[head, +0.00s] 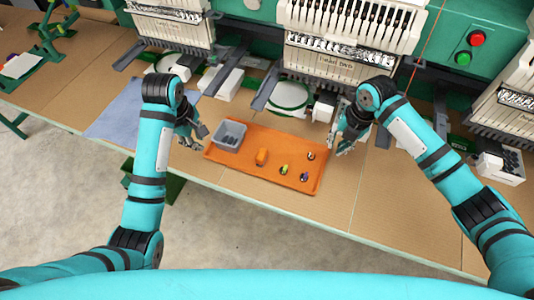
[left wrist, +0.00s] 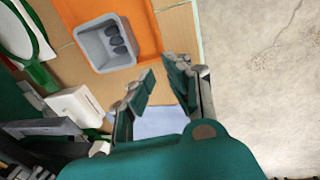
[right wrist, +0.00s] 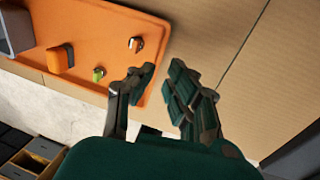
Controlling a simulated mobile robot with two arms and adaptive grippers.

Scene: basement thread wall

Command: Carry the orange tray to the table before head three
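The orange tray (head: 262,176) lies on the tan table before the middle machine head, labelled "Head TWO". It holds a grey bin (head: 229,135) with dark pieces, an orange block (head: 262,156) and several small spools (head: 284,168). My left gripper (head: 195,143) is beside the tray's left end; in the left wrist view its fingers (left wrist: 164,88) are apart with nothing between them. My right gripper (head: 338,142) is near the tray's right end; in the right wrist view its fingers (right wrist: 160,82) are apart beside the tray's rim (right wrist: 158,75). Neither clearly touches the tray.
A blue-grey cloth (head: 112,118) lies on the table to the left. A white box (head: 500,165) stands at the right near another machine head. The table right of the tray (head: 395,210) is mostly clear. A green bin (head: 160,185) sits below the table edge.

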